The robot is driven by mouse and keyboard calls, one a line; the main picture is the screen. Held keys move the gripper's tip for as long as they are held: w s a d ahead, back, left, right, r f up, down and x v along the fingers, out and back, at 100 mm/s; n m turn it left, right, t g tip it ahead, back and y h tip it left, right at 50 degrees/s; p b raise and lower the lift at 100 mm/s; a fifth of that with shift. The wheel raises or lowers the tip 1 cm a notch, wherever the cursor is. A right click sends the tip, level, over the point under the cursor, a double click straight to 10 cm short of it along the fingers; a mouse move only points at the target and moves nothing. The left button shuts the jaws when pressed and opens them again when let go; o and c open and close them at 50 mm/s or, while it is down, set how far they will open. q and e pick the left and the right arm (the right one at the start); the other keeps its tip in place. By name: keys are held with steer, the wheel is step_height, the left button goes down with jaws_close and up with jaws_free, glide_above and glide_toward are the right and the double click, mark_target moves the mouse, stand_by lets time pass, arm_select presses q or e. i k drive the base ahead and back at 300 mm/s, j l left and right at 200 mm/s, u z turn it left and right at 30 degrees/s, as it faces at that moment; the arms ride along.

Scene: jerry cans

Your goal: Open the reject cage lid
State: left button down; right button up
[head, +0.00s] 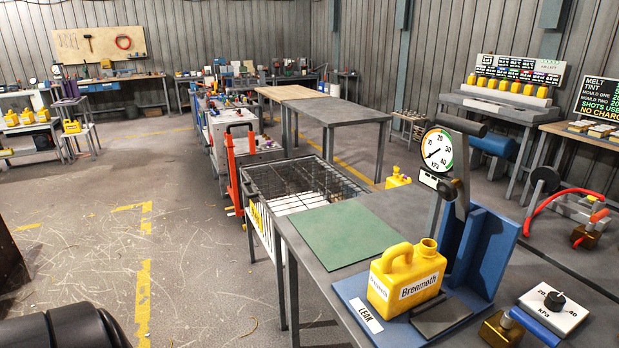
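The reject cage (262,213) appears to be the dark wire-mesh box on legs in the middle of the view, beyond the near bench. Dark wire mesh spans its top, with white bars or slats showing at its near side. The lid cannot be told apart clearly from the rest of the mesh, so I cannot tell for certain whether it is shut. The near bench hides part of the cage's right side. No fingers of either gripper show in the head view.
A grey bench with a green mat (342,236), a yellow jerry can (405,278) and a pressure gauge (437,149) stands at the right. A red hand truck (236,165) stands left of the cage. The floor (185,265) to the left is open.

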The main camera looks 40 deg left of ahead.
mark_target(242, 184)
steer(key=u, duration=1.9)
steer(key=i+z, duration=0.15)
steer(key=z, duration=0.2)
steer(key=i+j+z, duration=0.1)
steer(key=z, duration=0.25)
steer(key=i+j+z, duration=0.15)
steer(key=i+j, duration=0.15)
steer(key=i+j+z, duration=0.15)
steer(key=j, duration=0.25)
steer(key=i+j+z, duration=0.15)
steer(key=i+j, duration=0.2)
steer(key=i+j+z, duration=0.1)
steer(key=i+j, duration=0.15)
steer(key=j, duration=0.2)
